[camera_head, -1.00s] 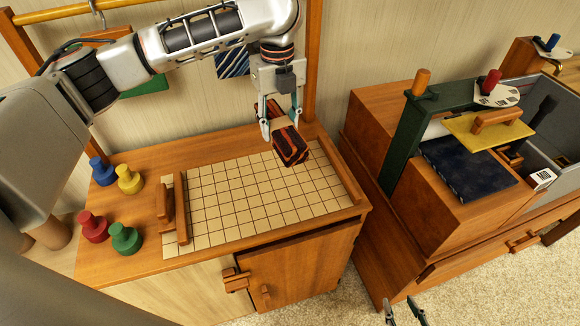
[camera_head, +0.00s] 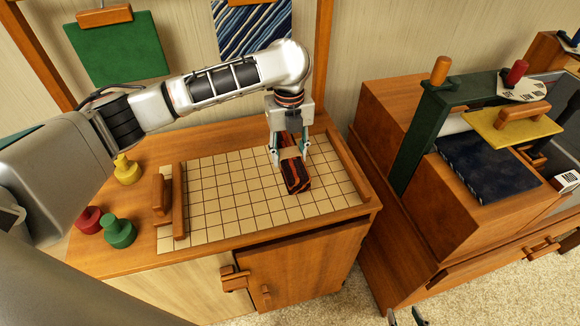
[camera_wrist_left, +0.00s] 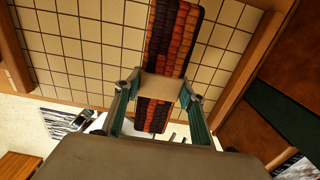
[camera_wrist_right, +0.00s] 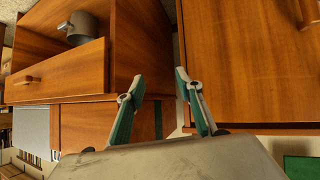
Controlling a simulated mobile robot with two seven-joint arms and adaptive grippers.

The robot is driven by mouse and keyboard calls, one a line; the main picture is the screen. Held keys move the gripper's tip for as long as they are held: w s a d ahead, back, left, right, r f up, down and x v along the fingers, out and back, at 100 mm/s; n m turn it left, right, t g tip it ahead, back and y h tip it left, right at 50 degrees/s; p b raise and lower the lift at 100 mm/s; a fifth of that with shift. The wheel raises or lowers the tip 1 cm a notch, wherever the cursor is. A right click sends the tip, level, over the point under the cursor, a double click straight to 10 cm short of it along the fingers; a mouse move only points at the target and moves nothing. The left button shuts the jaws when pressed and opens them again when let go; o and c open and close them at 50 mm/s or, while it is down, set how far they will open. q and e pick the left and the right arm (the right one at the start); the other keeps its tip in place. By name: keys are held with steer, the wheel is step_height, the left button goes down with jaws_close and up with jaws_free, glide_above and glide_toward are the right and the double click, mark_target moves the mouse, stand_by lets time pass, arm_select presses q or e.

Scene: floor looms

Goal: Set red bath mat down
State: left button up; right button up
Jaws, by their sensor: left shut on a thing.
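The red bath mat (camera_head: 297,180) is a rolled or folded dark bundle with red-orange and black pattern and a pale band around its middle. My left gripper (camera_head: 289,155) is shut on it at the band (camera_wrist_left: 160,87), with a finger on each side. The mat is at or just above the right part of the tiled surface (camera_head: 225,200); I cannot tell if it touches. In the left wrist view the mat (camera_wrist_left: 172,40) lies lengthwise across the tiles. My right gripper (camera_wrist_right: 160,85) is open and empty, low before the wooden cabinets.
Wooden rails edge the tiles, with a wooden handle block (camera_head: 161,195) at left. Yellow (camera_head: 127,170), red (camera_head: 88,220) and green (camera_head: 119,230) knobbed pieces stand further left. A cabinet with a green press frame (camera_head: 425,130) stands right. Most tiles are bare.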

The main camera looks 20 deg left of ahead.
arm_select(q)
steer(key=shift+f, duration=0.55)
step_height(320, 180, down, 4)
steer(key=shift+r+b, duration=0.25)
steer(key=shift+b, duration=0.55)
steer(key=shift+r, duration=0.1)
arm_select(e)
steer(key=shift+w+d+f, duration=0.1)
steer(key=shift+w+d, duration=0.2)
steer(key=shift+w, duration=0.25)
